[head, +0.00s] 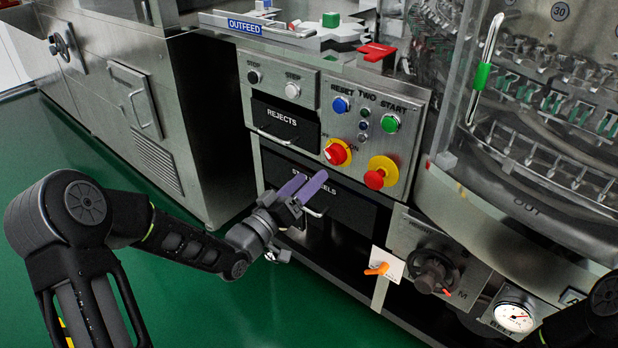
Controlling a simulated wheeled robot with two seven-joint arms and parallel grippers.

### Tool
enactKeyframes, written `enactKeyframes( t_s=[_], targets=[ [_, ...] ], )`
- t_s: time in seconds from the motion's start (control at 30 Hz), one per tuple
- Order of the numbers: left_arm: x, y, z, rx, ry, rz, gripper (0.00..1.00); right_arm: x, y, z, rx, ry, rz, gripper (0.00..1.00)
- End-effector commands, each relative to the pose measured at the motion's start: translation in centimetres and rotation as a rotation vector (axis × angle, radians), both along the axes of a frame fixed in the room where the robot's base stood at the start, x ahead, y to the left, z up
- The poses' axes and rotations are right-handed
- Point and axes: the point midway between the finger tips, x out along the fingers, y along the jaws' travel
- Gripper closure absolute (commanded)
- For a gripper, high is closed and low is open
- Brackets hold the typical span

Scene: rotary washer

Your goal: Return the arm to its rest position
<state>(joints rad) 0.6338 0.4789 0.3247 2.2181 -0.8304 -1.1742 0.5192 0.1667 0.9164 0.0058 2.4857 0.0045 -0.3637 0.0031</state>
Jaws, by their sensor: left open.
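My left arm (175,240) reaches in from the left, low over the green floor. My left gripper (303,188) is open, with two purple fingers, and nothing shows between them. It is in front of the lower black drawer (350,208), whose label it partly covers. Whether the fingers touch the drawer or its handle I cannot tell. Only a dark part of my right arm (590,322) shows at the bottom right corner; its gripper is out of view.
The control panel (315,110) with several buttons is above my left gripper, with the REJECTS drawer (283,122) beside it. An orange lever (377,269), a black handwheel (433,271) and a gauge (514,317) are to the right. Green floor (150,310) is clear at lower left.

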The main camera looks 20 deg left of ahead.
Motion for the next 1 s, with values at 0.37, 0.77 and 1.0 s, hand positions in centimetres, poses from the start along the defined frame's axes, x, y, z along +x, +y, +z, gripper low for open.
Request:
enactKeyframes(
  t_s=[0.37,0.77,1.0],
  targets=[
    [0.3,0.2,-1.4,0.066,0.035,0.021,0.32,0.0,0.0,0.0,0.0,0.0,0.0,0.64],
    [-7.5,-0.9,-23.6,0.242,0.746,0.073,0.32,0.0,0.0,0.0,0.0,0.0,0.0,0.64],
    [-19.7,-6.4,-33.7,0.3,1.176,-0.077,0.32,0.0,0.0,0.0,0.0,0.0,0.0,0.64]
  ],
)
